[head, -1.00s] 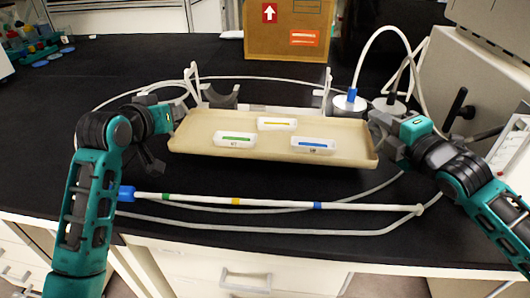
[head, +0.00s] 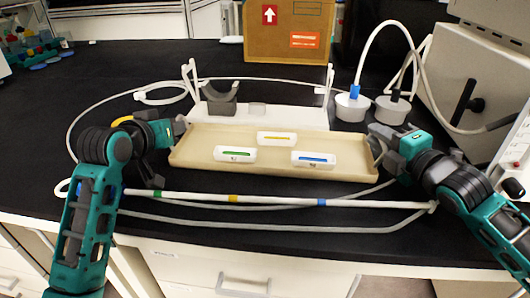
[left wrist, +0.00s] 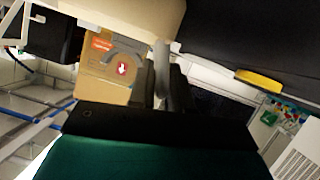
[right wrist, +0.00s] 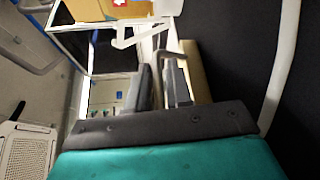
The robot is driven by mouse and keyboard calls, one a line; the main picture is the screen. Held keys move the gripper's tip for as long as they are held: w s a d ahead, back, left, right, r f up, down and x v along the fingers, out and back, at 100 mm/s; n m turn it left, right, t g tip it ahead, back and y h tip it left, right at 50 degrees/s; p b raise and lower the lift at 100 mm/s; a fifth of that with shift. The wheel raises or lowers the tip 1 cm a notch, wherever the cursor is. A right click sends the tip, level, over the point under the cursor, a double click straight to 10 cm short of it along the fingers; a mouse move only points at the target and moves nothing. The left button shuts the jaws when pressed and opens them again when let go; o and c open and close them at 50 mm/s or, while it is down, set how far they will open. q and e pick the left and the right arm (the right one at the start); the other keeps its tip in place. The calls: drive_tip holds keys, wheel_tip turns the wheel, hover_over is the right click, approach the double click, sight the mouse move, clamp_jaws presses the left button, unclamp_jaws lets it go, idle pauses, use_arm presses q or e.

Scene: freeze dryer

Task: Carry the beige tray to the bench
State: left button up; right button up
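The beige tray (head: 190,158) is level above or on the black bench, in front of a white stand; I cannot tell whether its underside touches the bench. It carries three small white blocks with a green stripe (head: 235,154), a yellow stripe (head: 277,138) and a blue stripe (head: 314,159). My left gripper (head: 182,126) is shut at the tray's left end. My right gripper (head: 374,140) is shut at its right end. The tray also shows beside the fingers in the left wrist view (left wrist: 130,12) and the right wrist view (right wrist: 196,70).
The white stand (head: 300,117) with a grey cradle (head: 220,100) is behind the tray. A striped white rod (head: 270,201) and tubing lie in front on the bench (head: 120,70). A cardboard box (head: 290,45) stands behind.

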use_arm(q)
drive_tip(key=o, duration=0.3)
drive_tip(key=shift+r, duration=0.1)
use_arm(e)
drive_tip(key=o, duration=0.3)
drive_tip(key=shift+r, duration=0.1)
use_arm(q)
drive_tip(key=shift+o, duration=0.2)
use_arm(e)
drive_tip(key=shift+o, duration=0.2)
use_arm(q)
wheel_tip(320, 180, up, 10)
